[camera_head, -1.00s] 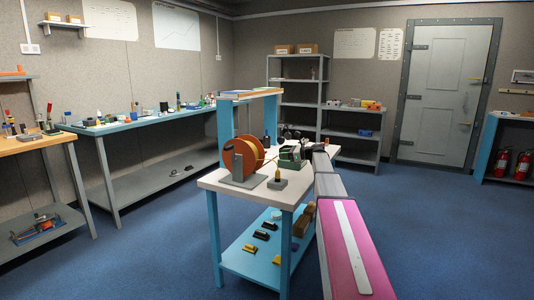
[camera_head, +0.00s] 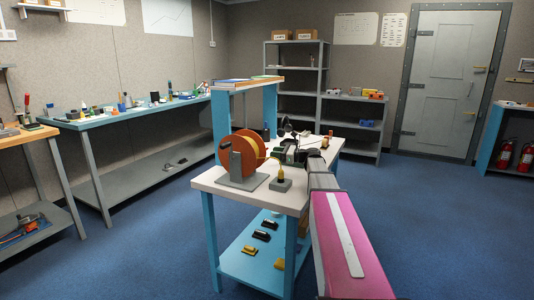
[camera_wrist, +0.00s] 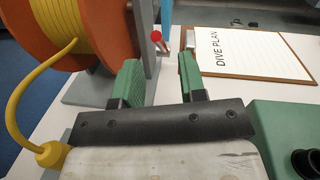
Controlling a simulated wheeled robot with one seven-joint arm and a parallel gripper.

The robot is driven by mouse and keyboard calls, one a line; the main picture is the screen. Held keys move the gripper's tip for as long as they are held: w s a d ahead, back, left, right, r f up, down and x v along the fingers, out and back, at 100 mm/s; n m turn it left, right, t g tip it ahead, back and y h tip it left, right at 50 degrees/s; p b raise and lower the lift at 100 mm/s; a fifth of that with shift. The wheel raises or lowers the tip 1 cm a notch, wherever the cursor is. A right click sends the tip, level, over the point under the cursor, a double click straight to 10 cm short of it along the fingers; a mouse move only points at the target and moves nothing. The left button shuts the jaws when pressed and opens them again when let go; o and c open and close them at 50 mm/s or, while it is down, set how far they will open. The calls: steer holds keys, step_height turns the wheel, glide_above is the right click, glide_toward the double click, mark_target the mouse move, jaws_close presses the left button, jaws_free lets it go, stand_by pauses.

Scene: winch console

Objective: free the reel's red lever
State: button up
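The reel (camera_head: 237,158) is an orange drum on a grey stand on the white-topped bench; it also shows at the upper left of the wrist view (camera_wrist: 89,48), wound with yellow line. The red lever (camera_wrist: 156,37) shows in the wrist view as a small red knob on a short stem beside the stand's grey upright (camera_wrist: 144,35). My gripper (camera_wrist: 158,75) is open and empty, with green-padded fingers. The lever appears beyond the fingertips, between them in the picture; no contact is visible. I cannot make out the lever in the head view.
A clipboard marked "DIVE PLAN" (camera_wrist: 250,52) lies right of my fingers. A green box (camera_wrist: 287,135) with a black knob is at lower right. Yellow line ends in a yellow fitting (camera_wrist: 50,153) at lower left. A raised shelf (camera_head: 247,82) stands behind the reel.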

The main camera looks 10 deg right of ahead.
steer(key=shift+x, duration=2.2)
jaws_close()
